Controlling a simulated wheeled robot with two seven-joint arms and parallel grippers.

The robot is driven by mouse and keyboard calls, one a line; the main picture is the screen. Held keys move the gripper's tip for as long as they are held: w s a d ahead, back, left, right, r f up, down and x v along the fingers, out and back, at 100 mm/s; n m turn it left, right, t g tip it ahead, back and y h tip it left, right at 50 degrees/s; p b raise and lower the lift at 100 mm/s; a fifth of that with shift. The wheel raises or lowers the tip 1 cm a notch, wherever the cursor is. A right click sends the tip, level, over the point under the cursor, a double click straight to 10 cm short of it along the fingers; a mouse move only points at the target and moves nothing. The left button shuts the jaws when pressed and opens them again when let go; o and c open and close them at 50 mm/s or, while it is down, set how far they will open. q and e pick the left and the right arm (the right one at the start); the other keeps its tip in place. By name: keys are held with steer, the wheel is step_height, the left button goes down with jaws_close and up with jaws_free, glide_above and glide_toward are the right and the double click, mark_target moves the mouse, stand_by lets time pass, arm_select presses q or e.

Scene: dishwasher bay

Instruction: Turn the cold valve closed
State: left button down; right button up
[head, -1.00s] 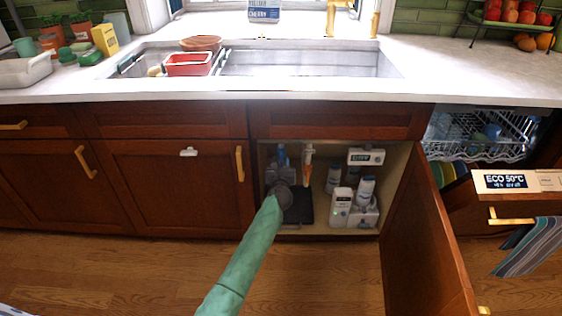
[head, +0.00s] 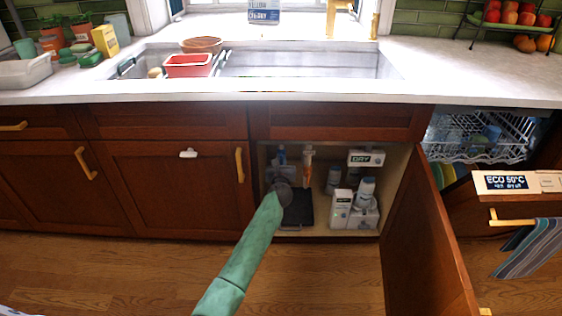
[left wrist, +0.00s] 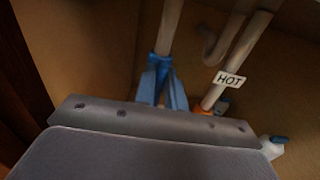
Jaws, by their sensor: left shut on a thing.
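The cold valve, with a blue handle (head: 281,157), is in the open cabinet under the sink, at the back left. In the left wrist view the blue handle (left wrist: 162,84) sits on a pale vertical pipe, just beyond the grey gripper body. My left gripper (head: 281,181) reaches into the cabinet and is shut on the blue handle; its fingertips are mostly hidden behind its own body. The hot valve (left wrist: 205,112) is orange, to the right, on a pipe with a HOT label (left wrist: 230,79). My right gripper is not in view.
White bottles and boxes (head: 341,207) stand on the right of the cabinet floor, next to a dark mat (head: 299,208). The open cabinet door (head: 425,235) juts out on the right. The dishwasher rack (head: 480,140) is beyond it. The floor in front is clear.

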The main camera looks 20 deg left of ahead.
arm_select(q)
steer(key=shift+f, duration=0.1)
